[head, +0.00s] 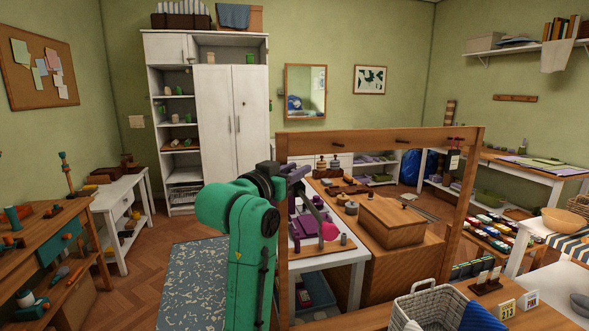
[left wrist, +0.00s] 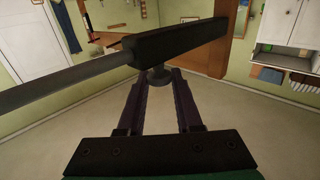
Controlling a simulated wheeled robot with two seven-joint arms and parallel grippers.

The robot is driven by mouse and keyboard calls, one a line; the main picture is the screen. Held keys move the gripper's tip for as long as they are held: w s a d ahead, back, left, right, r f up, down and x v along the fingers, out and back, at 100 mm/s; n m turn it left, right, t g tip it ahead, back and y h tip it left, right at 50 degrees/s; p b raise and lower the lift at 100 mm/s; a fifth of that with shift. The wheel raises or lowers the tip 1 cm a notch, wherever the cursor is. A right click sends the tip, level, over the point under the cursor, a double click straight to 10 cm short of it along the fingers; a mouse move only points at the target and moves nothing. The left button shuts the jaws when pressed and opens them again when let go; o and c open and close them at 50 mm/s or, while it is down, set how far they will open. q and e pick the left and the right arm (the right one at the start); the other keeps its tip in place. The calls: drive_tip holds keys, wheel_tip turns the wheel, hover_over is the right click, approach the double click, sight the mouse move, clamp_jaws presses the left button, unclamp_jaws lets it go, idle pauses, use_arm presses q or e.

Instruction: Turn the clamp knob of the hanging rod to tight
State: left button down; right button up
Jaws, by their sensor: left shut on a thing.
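In the left wrist view, a dark rod (left wrist: 50,87) crosses from the left edge to a thick black clamp block (left wrist: 185,40). A small dark round knob (left wrist: 158,77) sticks out from the underside of the block. My left gripper (left wrist: 160,78) has its purple fingers closed on this knob, one at each side. In the head view, my green left arm hides most of the spot. The left gripper's purple fingers (head: 294,177) show beside the left post of a wooden frame (head: 380,140). The knob cannot be made out there, nor whether it is tight. My right gripper is not in view.
A wicker basket (head: 432,292) stands at front right. Open floor (head: 200,228) lies left of my arm.

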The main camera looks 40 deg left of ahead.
use_arm(q)
drive_tip(key=shift+w+f, duration=0.1)
drive_tip(key=shift+f, duration=0.05)
drive_tip(key=c, duration=0.6)
unclamp_jaws()
drive_tip(key=shift+w+f, duration=0.15)
drive_tip(key=shift+w, duration=0.2)
drive_tip(key=shift+s, duration=0.6)
drive_tip(key=s+b, duration=0.3)
drive_tip(key=s, duration=0.1)
drive_tip(key=s+d+b, duration=0.1)
drive_tip(key=s+b, duration=0.3)
drive_tip(key=s, duration=0.1)
drive_tip(key=s+d+b, duration=0.1)
drive_tip(key=s+b, duration=0.3)
drive_tip(key=shift+s+d, duration=0.1)
drive_tip(key=shift+s, duration=0.05)
